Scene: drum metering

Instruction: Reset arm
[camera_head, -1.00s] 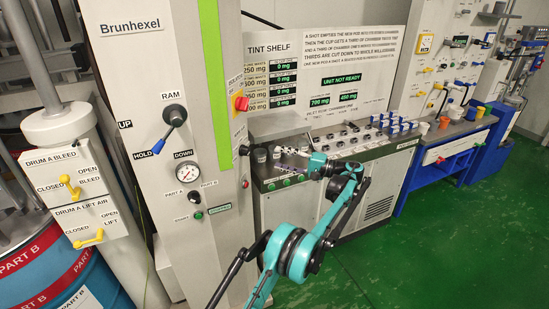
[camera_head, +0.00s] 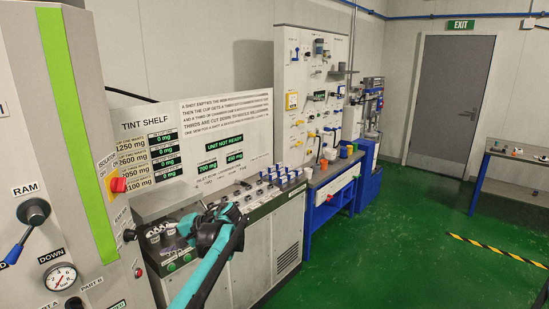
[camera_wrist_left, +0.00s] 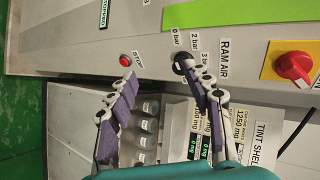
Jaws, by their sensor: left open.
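My left arm is teal and comes up from the bottom of the head view. Its gripper (camera_head: 160,232) is beside the grey machine column (camera_head: 75,130), in front of the tint shelf cabinet, close to a dark knob (camera_head: 129,235) on the column's side. In the left wrist view the two purple-padded fingers of this gripper (camera_wrist_left: 156,70) are spread apart with nothing between them. A black knob (camera_wrist_left: 181,63) by the RAM AIR label shows at the tip of the right-hand finger; I cannot tell whether they touch. My right gripper is in neither view.
The tint shelf cabinet (camera_head: 286,235) has several small cups on top. Beyond it is a blue bench (camera_head: 318,205). A red isolator knob (camera_head: 118,185) juts from the column. Green floor (camera_head: 385,245) is clear towards the grey door (camera_head: 447,100); a table (camera_head: 520,185) stands at right.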

